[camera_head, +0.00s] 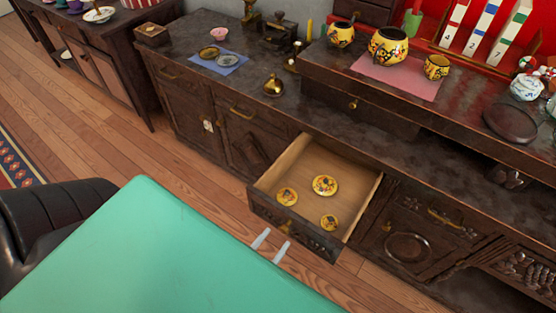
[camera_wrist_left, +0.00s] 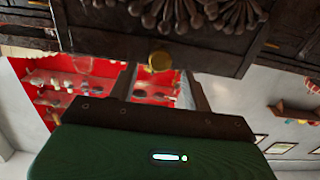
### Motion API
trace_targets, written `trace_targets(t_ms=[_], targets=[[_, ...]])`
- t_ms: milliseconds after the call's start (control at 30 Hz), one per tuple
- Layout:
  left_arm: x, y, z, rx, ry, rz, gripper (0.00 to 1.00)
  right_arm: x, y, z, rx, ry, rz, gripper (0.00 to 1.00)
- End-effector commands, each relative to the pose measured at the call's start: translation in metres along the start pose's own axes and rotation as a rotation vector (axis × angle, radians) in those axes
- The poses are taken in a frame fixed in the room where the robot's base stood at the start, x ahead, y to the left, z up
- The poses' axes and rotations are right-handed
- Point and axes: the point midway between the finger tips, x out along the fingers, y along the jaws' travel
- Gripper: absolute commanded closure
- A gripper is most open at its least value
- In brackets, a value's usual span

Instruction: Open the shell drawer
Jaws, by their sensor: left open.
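The shell drawer (camera_head: 317,240) is pulled well out of the dark wooden cabinet in the head view. Its pale inside holds yellow patterned discs (camera_head: 324,185). Its carved dark front fills the top of the left wrist view (camera_wrist_left: 210,40), with a round brass knob (camera_wrist_left: 159,61) at its edge. My left gripper (camera_head: 271,245) is open just in front of the drawer front, its two pale fingertips apart. In the left wrist view the fingers (camera_wrist_left: 158,78) stand on either side of the knob; whether they touch it I cannot tell. My right gripper is not in view.
My green arm cover fills the lower left of the head view. The cabinet top (camera_head: 285,103) carries a small brass pot (camera_head: 274,86), a blue cloth (camera_head: 220,63) and yellow teapots (camera_head: 388,46) on a raised shelf. Wooden floor is clear between.

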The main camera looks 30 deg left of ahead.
Motion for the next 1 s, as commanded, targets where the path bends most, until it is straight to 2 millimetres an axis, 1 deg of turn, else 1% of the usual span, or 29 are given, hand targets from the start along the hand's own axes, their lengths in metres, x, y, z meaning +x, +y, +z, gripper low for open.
trace_targets(t_ms=[33,300,400,500,600,700,1000], targets=[[-0.013,0.000,0.001,0.000,-0.005,0.000,0.50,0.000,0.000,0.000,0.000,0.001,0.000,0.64],[-0.071,0.000,0.001,-0.001,-0.005,0.000,0.50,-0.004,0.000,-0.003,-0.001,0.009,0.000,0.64],[-0.088,0.000,0.001,0.000,-0.004,0.001,0.50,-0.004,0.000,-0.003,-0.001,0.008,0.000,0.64],[-0.100,0.000,0.001,0.001,-0.002,0.001,0.50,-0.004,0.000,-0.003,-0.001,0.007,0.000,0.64],[-0.107,0.000,0.001,0.001,-0.002,0.001,0.50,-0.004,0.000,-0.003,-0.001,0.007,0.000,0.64],[-0.110,0.000,0.000,0.001,0.000,0.000,0.50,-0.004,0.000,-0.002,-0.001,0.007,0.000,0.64],[-0.110,0.000,0.000,0.000,0.000,0.000,0.50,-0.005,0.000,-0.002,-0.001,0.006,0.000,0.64]])
